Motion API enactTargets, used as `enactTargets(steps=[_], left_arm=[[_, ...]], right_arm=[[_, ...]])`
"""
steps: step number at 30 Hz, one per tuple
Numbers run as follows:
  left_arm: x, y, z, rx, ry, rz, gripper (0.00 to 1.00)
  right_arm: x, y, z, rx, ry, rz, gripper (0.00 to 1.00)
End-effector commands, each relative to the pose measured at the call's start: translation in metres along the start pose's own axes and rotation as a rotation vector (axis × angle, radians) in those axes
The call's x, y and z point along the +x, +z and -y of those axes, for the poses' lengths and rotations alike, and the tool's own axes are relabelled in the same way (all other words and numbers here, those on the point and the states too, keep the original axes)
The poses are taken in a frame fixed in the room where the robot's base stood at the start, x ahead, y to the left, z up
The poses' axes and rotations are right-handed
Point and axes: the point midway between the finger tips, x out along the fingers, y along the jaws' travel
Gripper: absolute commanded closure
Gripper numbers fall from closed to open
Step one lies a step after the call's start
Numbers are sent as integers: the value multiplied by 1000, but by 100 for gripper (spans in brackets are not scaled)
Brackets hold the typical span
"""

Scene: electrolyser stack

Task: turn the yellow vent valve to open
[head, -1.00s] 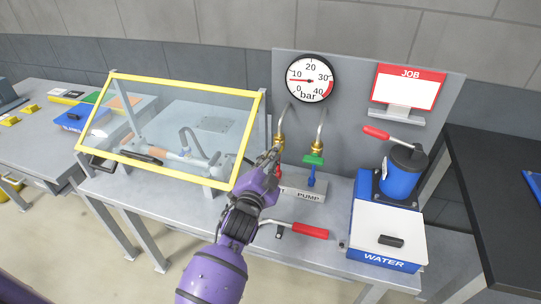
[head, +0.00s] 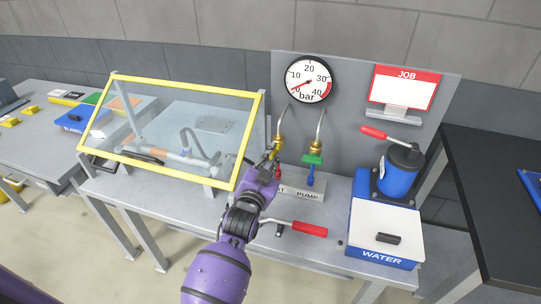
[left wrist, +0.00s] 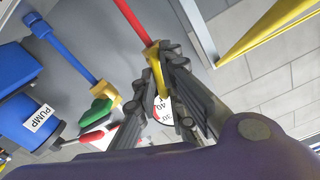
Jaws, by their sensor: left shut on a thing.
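The yellow vent valve (left wrist: 154,58) shows in the left wrist view on the end of a red pipe (left wrist: 131,20). My left gripper (left wrist: 163,56) is shut on its yellow handle, with a dark finger on each side. In the head view my left gripper (head: 270,156) is at the left of the two pipe lines in front of the grey panel, and it mostly hides the valve. The pressure gauge (head: 308,79) above has its needle at about 0 bar. My right gripper is not in view.
A green valve handle (head: 312,159) on the blue line stands close to the right. A red-handled pump lever (head: 309,229) lies in front. The yellow-framed clear guard (head: 190,120) is close on the left. A blue water tank (head: 382,262) stands right.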

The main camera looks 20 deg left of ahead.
Motion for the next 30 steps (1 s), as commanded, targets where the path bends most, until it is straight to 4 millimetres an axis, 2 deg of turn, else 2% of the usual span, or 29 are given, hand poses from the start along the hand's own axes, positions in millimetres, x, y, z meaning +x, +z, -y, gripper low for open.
enactTargets(steps=[7, 17, 18, 23, 30], left_arm=[[0, 0, 0, -42, 0, 0, 100], [0, -1, 0, -371, 0, -1, 100], [0, 0, 0, -370, 0, 0, 86], [0, 1, 0, -366, 1, 1, 66], [0, 0, 0, -364, 0, 0, 66]], right_arm=[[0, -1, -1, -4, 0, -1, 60], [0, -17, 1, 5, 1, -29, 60], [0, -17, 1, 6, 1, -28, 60], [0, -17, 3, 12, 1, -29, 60], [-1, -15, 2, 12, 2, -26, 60]])
